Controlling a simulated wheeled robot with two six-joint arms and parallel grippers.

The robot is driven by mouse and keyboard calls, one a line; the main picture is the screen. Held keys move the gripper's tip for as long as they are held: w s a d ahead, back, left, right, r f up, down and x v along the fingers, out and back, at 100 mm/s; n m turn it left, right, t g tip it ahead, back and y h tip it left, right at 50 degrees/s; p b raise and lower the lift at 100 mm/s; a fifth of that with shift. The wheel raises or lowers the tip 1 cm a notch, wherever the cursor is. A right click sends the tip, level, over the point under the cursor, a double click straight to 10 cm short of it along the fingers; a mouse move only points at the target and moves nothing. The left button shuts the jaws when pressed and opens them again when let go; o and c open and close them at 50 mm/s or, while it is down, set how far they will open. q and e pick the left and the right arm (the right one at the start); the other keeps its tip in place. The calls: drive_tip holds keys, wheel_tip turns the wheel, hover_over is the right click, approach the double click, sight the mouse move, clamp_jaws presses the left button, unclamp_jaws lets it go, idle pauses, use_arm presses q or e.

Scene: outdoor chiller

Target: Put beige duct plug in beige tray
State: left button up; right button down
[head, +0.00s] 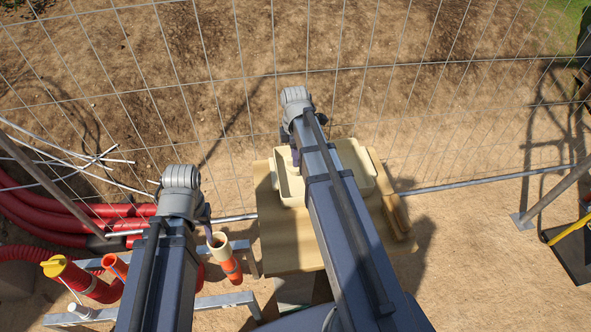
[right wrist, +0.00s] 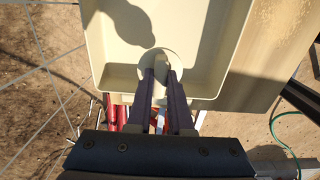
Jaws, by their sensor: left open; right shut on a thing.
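The beige tray (head: 290,187) sits on a wooden stand, partly hidden behind my right arm. It fills the upper part of the right wrist view (right wrist: 212,85). My right gripper (right wrist: 161,72) is shut on the beige duct plug (right wrist: 161,55), a round pale disc held at its fingertips over the tray's near inside. I cannot tell whether the plug touches the tray floor. In the head view the plug is hidden and the right fingers are mostly hidden. My left gripper (head: 206,222) is open, left of the tray, above a beige-rimmed orange duct end (head: 218,243).
The wooden stand (head: 268,235) bears the tray. Red ducts (head: 60,215) lie at the left, with a yellow-capped duct (head: 75,277) and an open orange one (head: 115,266). A wire fence (head: 330,69) runs behind.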

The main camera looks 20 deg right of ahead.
drive_tip(key=shift+f+b, duration=1.9)
drive_tip(key=shift+b, duration=0.05)
drive_tip(key=shift+r, duration=0.15)
drive_tip(key=c, duration=0.8)
unclamp_jaws()
